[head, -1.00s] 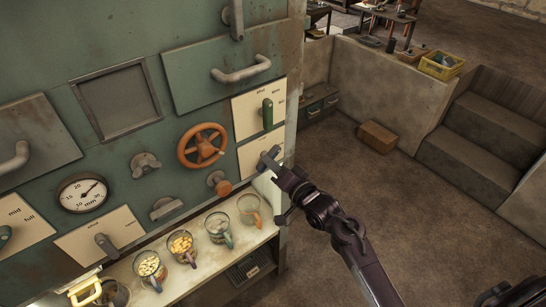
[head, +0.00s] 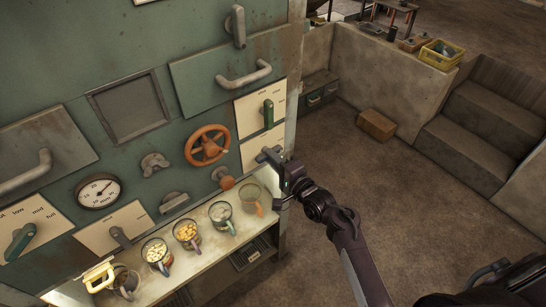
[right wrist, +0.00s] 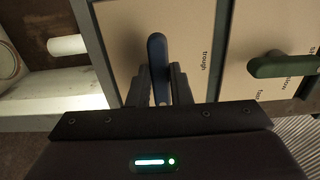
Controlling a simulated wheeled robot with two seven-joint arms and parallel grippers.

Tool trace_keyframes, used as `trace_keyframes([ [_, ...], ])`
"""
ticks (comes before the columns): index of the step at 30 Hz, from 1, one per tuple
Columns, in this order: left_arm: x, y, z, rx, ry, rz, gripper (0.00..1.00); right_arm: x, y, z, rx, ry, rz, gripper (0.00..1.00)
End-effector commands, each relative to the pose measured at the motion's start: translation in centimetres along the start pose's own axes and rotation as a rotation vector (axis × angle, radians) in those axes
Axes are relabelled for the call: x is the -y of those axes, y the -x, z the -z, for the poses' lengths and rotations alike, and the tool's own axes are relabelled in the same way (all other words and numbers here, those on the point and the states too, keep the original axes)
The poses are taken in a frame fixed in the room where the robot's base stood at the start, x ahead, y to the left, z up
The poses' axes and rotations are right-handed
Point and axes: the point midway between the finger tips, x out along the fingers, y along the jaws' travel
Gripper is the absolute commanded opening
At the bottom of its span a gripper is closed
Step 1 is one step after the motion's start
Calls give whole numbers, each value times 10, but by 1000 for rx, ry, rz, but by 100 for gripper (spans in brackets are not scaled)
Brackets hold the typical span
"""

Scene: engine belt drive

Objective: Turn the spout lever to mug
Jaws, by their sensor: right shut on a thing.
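My right gripper (head: 284,168) is at this lever. In the right wrist view the fingers (right wrist: 160,85) are shut on the dark blue-grey lever (right wrist: 157,52), one on each side of its lower part. The word "trough" shows on the plate to the lever's right; a "mug" label cannot be made out. Several glass mugs, one of them empty-looking (head: 252,200), stand on the shelf below. My left gripper is not in view.
A green lever (head: 268,113) sits on the plate just above. A yellow-handled thing (head: 98,277) is at the shelf's left end. The floor right of the machine is clear around a small box (head: 376,124).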

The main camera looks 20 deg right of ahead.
Motion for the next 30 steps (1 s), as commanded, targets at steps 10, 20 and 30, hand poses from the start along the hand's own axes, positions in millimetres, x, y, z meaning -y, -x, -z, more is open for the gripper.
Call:
trace_keyframes([
  [10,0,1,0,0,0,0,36,-1,0,0,0,-14,-1,0],
  [20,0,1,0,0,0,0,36,0,0,0,-1,-13,-1,40],
  [30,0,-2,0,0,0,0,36,-2,7,0,-1,-11,-1,40],
])
